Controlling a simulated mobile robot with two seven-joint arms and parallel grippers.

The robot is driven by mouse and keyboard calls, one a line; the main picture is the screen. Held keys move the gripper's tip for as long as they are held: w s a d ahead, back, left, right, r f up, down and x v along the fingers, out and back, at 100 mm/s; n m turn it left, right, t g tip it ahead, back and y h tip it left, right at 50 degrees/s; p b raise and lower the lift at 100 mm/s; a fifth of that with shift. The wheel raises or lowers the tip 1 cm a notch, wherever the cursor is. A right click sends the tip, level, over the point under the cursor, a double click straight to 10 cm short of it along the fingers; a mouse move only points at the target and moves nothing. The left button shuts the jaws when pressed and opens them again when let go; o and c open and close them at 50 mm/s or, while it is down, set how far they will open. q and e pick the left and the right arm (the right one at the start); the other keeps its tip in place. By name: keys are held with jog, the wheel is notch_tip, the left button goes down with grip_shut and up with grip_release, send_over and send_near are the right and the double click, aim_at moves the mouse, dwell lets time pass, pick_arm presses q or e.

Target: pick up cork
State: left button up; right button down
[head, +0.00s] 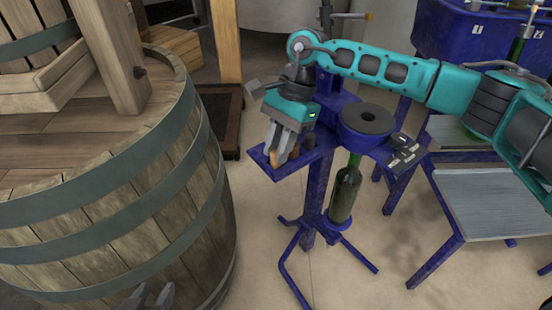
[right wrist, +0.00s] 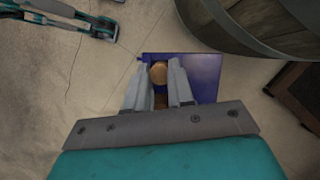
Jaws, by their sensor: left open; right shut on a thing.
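A light brown cork (right wrist: 158,73) sits between the fingertips of my right gripper (right wrist: 158,66) in the right wrist view. In the head view my right gripper (head: 279,161) points down over the blue tray of the corking stand, shut on this cork (head: 294,152), which is partly hidden by a finger. Whether the cork still touches the tray, I cannot tell. Darker brown cork-like pieces (head: 308,140) show just behind the gripper. My left gripper (head: 152,297) is open and empty at the bottom edge, beside the barrel.
The blue corking stand (head: 315,185) holds a green bottle (head: 345,192) upright beneath a round dark disc (head: 368,119). A large wooden barrel (head: 120,215) fills the left. A blue-framed table (head: 490,205) stands at right. The floor in front of the stand is clear.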

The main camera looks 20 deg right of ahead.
jog(key=shift+r, duration=0.1)
jog(key=shift+r, duration=0.2)
notch_tip(320, 180, up, 19)
jog(key=p, duration=0.2)
jog(key=shift+r+p, duration=0.2)
jog(key=shift+p, duration=0.15)
dwell(0.8)
